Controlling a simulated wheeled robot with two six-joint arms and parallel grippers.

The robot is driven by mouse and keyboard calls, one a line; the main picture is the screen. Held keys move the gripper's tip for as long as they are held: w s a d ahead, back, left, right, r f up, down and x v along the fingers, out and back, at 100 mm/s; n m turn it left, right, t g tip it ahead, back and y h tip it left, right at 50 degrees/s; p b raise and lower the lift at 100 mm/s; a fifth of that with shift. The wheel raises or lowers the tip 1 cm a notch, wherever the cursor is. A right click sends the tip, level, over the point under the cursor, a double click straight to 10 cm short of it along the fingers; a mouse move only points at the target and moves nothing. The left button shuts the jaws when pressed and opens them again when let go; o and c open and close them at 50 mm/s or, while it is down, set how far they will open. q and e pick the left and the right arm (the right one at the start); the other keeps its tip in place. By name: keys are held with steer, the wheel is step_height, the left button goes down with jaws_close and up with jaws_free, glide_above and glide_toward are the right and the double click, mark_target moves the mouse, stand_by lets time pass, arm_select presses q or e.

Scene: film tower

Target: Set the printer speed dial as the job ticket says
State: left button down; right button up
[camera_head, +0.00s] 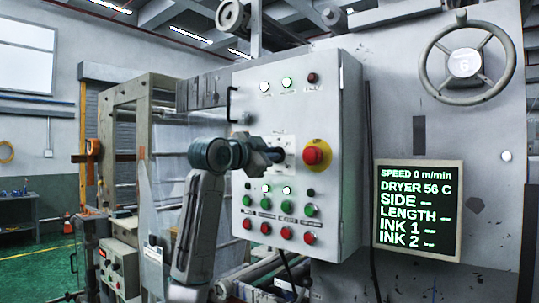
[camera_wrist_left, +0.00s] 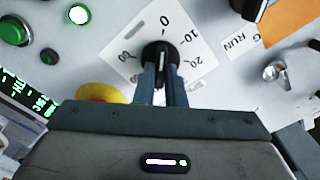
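The speed dial (camera_wrist_left: 162,50) is a black knob with a pale pointer line on a white scale plate (camera_wrist_left: 195,45). In the left wrist view the line points at or near 0; 10 and 20 also read on the scale. The two fingers of my left gripper (camera_wrist_left: 163,72) lie on either side of the knob's bar and look closed on it. In the head view my left gripper (camera_head: 275,155) is at the panel's dial plate (camera_head: 286,150) and hides the knob. The display board (camera_head: 418,208) reads SPEED 0 m/min. I see no job ticket. My right gripper is not in view.
A red emergency button (camera_head: 314,154) on a yellow ring sits just right of the dial. Green and red buttons (camera_head: 285,222) fill the lower panel. A handwheel (camera_head: 465,62) is at upper right. In the wrist view a black switch (camera_wrist_left: 250,8) stands beside a RUN label.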

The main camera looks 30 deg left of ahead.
arm_select(q)
steer(key=shift+f+m+p, duration=0.2)
steer(key=shift+m+p, duration=2.75)
steer(key=shift+m, duration=1.5)
steer(key=shift+f+m+p, duration=0.2)
steer(key=shift+m+p, duration=2.7)
steer(key=shift+m, duration=1.55)
steer(key=c, duration=1.5)
jaws_free()
